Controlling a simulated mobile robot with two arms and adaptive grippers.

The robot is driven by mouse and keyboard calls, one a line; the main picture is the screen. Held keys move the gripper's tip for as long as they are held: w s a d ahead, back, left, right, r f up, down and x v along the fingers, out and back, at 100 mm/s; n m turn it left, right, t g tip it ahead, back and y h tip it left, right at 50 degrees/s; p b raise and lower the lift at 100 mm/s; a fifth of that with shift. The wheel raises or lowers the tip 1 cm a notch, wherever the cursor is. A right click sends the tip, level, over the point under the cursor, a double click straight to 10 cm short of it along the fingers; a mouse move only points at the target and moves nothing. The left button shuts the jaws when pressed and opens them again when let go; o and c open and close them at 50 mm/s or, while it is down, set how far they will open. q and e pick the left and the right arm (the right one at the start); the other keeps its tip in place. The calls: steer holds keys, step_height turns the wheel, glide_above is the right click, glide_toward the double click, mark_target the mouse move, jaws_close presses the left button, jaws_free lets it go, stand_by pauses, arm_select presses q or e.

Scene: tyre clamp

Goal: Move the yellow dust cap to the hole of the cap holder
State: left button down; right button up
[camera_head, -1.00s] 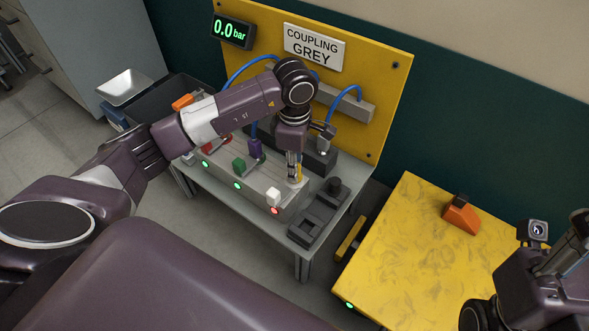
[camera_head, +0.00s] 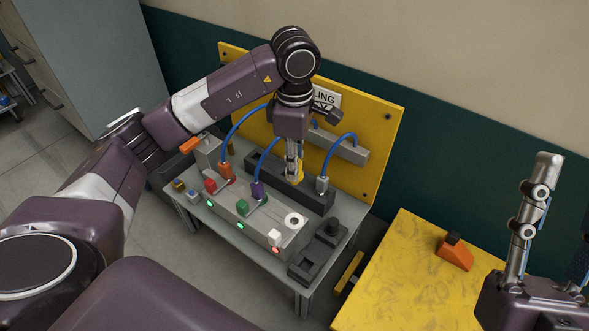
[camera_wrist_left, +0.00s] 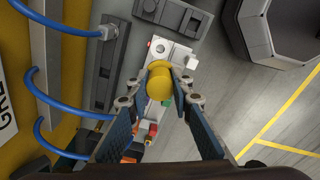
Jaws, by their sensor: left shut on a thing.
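My left gripper (camera_head: 294,174) is shut on the yellow dust cap (camera_wrist_left: 160,82) and holds it above the bench, over the long black rail in the head view. A white ring with a dark hole (camera_head: 294,219) lies uncovered on the grey block; it also shows beyond the cap in the left wrist view (camera_wrist_left: 160,47). A dark block with a round knob and a recess (camera_head: 306,264) stands at the bench's front right end. I cannot tell for sure whether it is the cap holder. My right gripper (camera_head: 565,215) is empty, fingers apart, at the right edge, partly cut off.
Blue cables run to orange (camera_head: 225,171), purple (camera_head: 257,190) and grey plugs (camera_head: 322,185). Red, green and white blocks (camera_head: 274,238) stand along the grey block's front. A yellow panel (camera_head: 370,115) rises behind. A yellow table (camera_head: 400,285) carries an orange wedge (camera_head: 455,252).

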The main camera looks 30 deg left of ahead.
arm_select(q)
steer(key=shift+r+p, duration=0.4)
steer(key=shift+r, duration=0.45)
steer(key=shift+r+p, duration=0.5)
steer(key=shift+r, duration=0.1)
steer(key=shift+r+p, duration=0.3)
steer(key=shift+r, duration=0.1)
steer(key=shift+r+p, duration=0.45)
steer(key=shift+r, duration=0.15)
arm_select(e)
steer(key=w+f+g+h, duration=0.1)
steer(key=w+f+g, duration=0.3)
steer(key=f, duration=0.3)
steer(key=w+f+g+h, duration=0.2)
steer(key=w+f+g, duration=0.2)
steer(key=f, duration=0.3)
steer(key=shift+w+a+f+g, duration=0.25)
steer(key=shift+w+g, duration=0.15)
stand_by(0.3)
